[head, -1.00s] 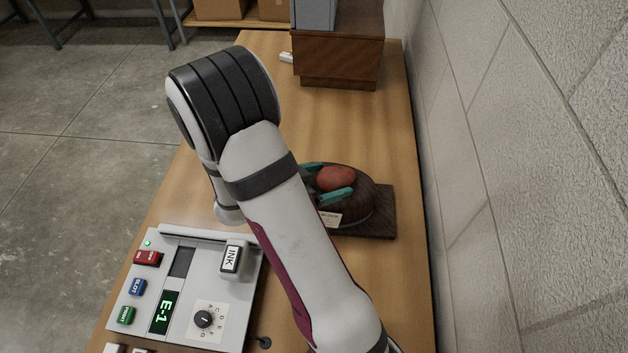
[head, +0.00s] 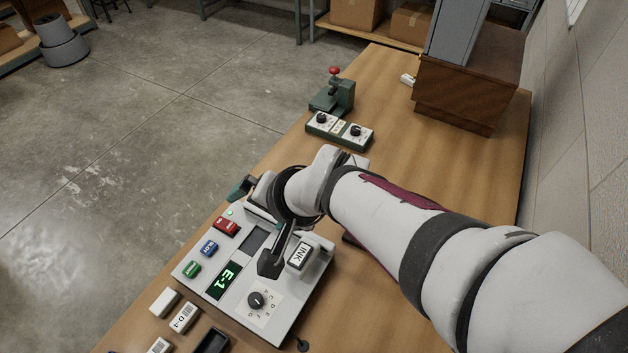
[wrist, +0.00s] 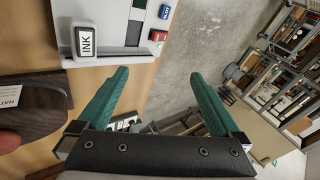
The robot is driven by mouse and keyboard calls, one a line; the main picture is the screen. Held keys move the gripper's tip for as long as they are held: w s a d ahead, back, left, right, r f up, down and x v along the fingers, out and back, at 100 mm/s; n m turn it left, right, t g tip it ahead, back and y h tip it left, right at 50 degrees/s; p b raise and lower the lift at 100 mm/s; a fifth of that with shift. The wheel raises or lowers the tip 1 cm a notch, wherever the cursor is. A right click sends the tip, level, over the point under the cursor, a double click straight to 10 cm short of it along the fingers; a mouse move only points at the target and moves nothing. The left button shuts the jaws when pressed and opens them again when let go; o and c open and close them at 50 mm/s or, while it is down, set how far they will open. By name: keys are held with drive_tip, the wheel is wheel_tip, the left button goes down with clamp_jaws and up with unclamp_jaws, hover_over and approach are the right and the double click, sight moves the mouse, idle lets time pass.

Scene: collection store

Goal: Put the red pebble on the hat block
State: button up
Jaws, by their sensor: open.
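My gripper (wrist: 158,78) is open and empty in the wrist view, its two teal fingers wide apart with the table edge and floor beyond them. In the head view a teal finger of my gripper (head: 243,187) shows past the left table edge, beside the grey machine. The dark wooden hat block (wrist: 48,102), with a white label, is at the left edge of the wrist view. The red pebble (wrist: 8,141) is partly cut off there and appears to rest on the block, apart from my fingers. My arm hides most of the block and the pebble in the head view.
The grey machine (head: 290,305) with coloured buttons and an INK stamp (head: 299,257) stands close to my gripper. A green press (head: 333,98) and a two-dial box (head: 340,130) are farther back. A wooden cabinet (head: 470,85) stands at the back right. Bare table lies before it.

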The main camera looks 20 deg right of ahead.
drive_tip(key=s+d+f+g+h, duration=0.1)
drive_tip(key=s+d+g, duration=0.1)
drive_tip(key=s, duration=0.7)
drive_tip(key=s+d+n+g+h, duration=0.1)
drive_tip(key=s+d+g, duration=0.2)
drive_tip(key=s, duration=0.6)
drive_tip(key=shift+d+f+g, duration=0.3)
drive_tip(key=shift+f+g, duration=0.1)
drive_tip(key=shift+g, duration=0.3)
